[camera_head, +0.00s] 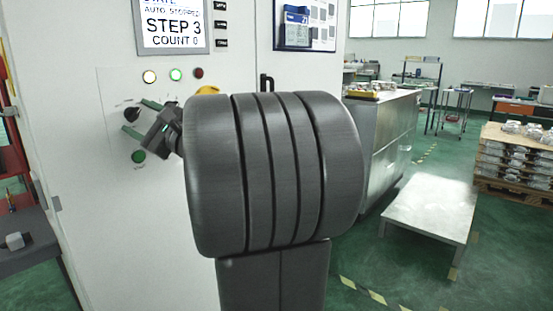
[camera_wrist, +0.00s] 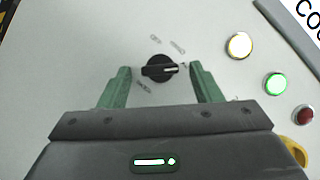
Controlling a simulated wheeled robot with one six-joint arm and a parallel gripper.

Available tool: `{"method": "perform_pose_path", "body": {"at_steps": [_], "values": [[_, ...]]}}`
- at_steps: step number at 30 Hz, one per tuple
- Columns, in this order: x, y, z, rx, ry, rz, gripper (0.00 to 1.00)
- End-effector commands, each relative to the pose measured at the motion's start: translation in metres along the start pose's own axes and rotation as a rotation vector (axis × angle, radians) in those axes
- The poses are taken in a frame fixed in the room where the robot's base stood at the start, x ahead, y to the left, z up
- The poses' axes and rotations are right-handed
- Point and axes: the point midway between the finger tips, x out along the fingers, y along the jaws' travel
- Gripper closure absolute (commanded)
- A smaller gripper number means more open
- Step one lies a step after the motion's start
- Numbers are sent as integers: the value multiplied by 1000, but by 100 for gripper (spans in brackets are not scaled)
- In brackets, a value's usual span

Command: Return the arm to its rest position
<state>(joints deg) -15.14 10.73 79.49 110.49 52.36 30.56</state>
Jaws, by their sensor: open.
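My gripper (camera_head: 143,118) is in front of the white control panel, left of my dark arm link, which fills the middle of the head view. In the wrist view my gripper (camera_wrist: 158,85) is open, its two green fingers apart. A black rotary selector knob (camera_wrist: 160,68) on the panel appears between the fingertips; nothing is held. The knob also shows in the head view (camera_head: 131,114), just left of the fingers. I cannot tell the exact gap between fingers and panel.
A screen (camera_head: 172,25) reads STEP 3, COUNT 0. A low metal table (camera_head: 432,205), a grey cabinet (camera_head: 385,140) and a pallet of castings (camera_head: 515,160) stand right, with green floor between.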

Motion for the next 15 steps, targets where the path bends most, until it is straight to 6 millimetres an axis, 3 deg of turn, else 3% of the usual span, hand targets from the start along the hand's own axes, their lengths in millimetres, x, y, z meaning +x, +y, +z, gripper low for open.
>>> {"method": "perform_pose_path", "body": {"at_steps": [11,15], "values": [[-1,0,0,-5,1,2,42],[-12,0,-1,-2,2,-1,42]]}}
